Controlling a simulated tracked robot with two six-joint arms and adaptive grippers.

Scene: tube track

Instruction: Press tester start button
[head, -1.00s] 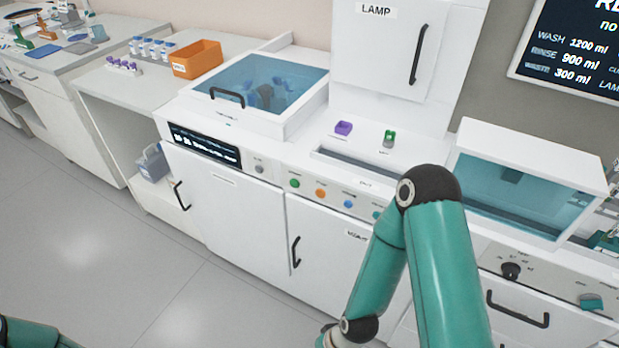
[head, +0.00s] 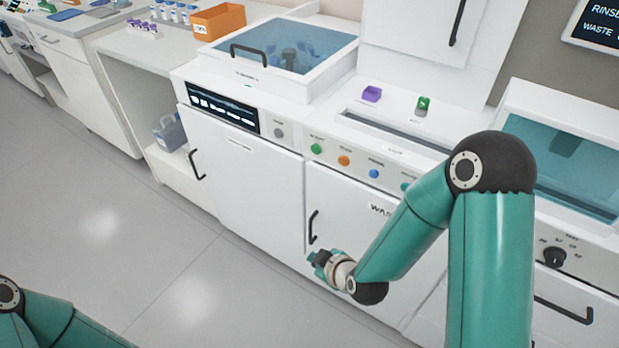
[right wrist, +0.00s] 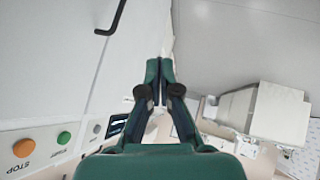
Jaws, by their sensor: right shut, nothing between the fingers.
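A front panel carries a row of round buttons in the head view: green (head: 316,148), orange (head: 344,160), blue (head: 374,173) and a teal one partly behind my right arm. A grey button (head: 279,132) sits beside the dark display (head: 222,108). Their labels are too small to read there. In the right wrist view the label by the orange button (right wrist: 24,148) reads STOP; the green button (right wrist: 64,137) is beside it. My right gripper (head: 318,258) is shut and empty, in front of the lower cabinet door, below the buttons and apart from them. Its fingers show in the right wrist view (right wrist: 158,65).
White cabinet doors with black handles (head: 313,227) stand just behind my right gripper. Above are a blue-lidded basin (head: 285,45) and a small purple block (head: 371,93). The floor (head: 150,240) is clear on the left. My left forearm shows at lower left.

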